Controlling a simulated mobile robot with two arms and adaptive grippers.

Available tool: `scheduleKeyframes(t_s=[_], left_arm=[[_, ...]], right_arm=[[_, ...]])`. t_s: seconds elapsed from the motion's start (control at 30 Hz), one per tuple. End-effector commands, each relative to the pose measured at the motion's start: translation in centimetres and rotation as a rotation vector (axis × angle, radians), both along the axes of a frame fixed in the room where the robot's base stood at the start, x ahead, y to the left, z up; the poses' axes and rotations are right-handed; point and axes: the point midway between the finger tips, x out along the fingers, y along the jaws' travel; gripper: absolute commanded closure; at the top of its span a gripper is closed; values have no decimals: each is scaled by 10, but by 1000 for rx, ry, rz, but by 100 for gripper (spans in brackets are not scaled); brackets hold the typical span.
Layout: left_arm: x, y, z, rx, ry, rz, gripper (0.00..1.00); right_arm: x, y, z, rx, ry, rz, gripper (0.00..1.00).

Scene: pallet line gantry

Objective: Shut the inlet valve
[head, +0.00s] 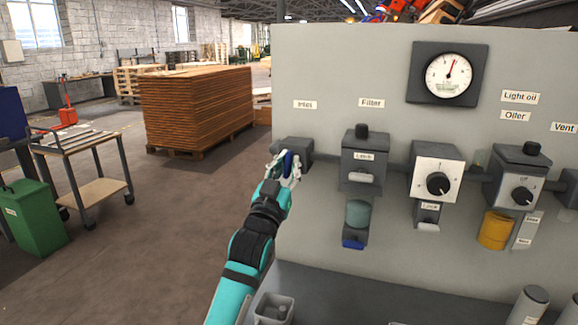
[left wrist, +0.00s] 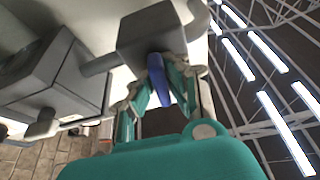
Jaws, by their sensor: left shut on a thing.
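The inlet valve is a dark grey block (head: 294,148) on the panel, under the label "Inlet" (head: 305,105), at the left end of a pipe row. Its blue handle (head: 287,161) is partly covered by my left gripper (head: 288,168). In the left wrist view the valve block (left wrist: 150,32) is at the top, with the blue handle (left wrist: 158,80) between the two fingers of my left gripper (left wrist: 165,88). The left gripper is shut on the blue handle. My right gripper is in neither view.
To the right on the panel (head: 360,60) are a filter unit (head: 363,160), a regulator with a black knob (head: 437,172), an oiler (head: 520,180) and a gauge (head: 449,75). A grey bin (head: 273,309) stands below. A cart (head: 90,150) and open floor lie left.

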Motion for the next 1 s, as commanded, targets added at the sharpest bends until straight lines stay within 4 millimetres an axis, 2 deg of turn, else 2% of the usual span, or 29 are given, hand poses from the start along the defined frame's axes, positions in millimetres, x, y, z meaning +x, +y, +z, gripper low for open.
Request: scheduleKeyframes(t_s=[1.0], left_arm=[[0,1,-1,-56,18,3,100]], right_arm=[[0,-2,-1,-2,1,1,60]])
